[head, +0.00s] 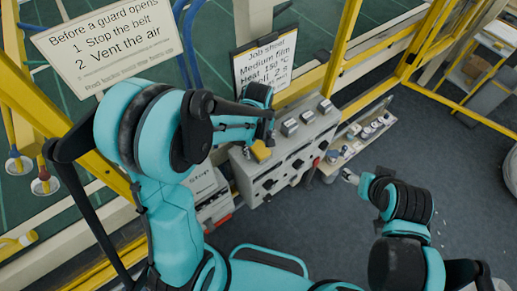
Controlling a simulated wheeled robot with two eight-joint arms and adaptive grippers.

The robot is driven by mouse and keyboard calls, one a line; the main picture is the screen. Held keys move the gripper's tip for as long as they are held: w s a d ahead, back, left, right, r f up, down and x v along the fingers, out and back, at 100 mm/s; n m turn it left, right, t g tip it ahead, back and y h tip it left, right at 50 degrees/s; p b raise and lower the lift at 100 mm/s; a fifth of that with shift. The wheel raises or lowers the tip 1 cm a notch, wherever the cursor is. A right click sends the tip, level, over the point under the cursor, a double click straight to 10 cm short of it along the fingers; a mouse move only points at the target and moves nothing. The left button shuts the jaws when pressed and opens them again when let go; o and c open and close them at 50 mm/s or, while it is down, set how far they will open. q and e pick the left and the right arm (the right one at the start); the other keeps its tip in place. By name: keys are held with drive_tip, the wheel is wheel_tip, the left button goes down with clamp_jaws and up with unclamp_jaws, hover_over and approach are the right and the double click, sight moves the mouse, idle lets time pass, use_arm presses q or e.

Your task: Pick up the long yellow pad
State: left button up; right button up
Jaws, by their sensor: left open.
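A small yellow piece (261,150), which may be the long yellow pad, shows on the near left part of the grey control box's top. Its full length is hard to see because my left arm is close in front. My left gripper (268,138) is open, just above and beside the yellow piece. I cannot tell whether it touches it. My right gripper (350,177) is to the right, over the floor near a low shelf, small and partly hidden by its own arm. Its finger state is unclear.
The grey control box (262,187) carries several switches and knobs. A job sheet (265,62) stands behind it, and a guard sign (108,45) is at upper left. Yellow guard frames (345,45) bound the back. A shelf of small items (358,142) stands right. Dark floor is clear.

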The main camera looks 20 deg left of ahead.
use_arm(q)
drive_tip(key=shift+s, duration=0.1)
drive_tip(key=shift+c, duration=0.4)
drive_tip(key=c, duration=1.3)
drive_tip(key=shift+r, duration=0.1)
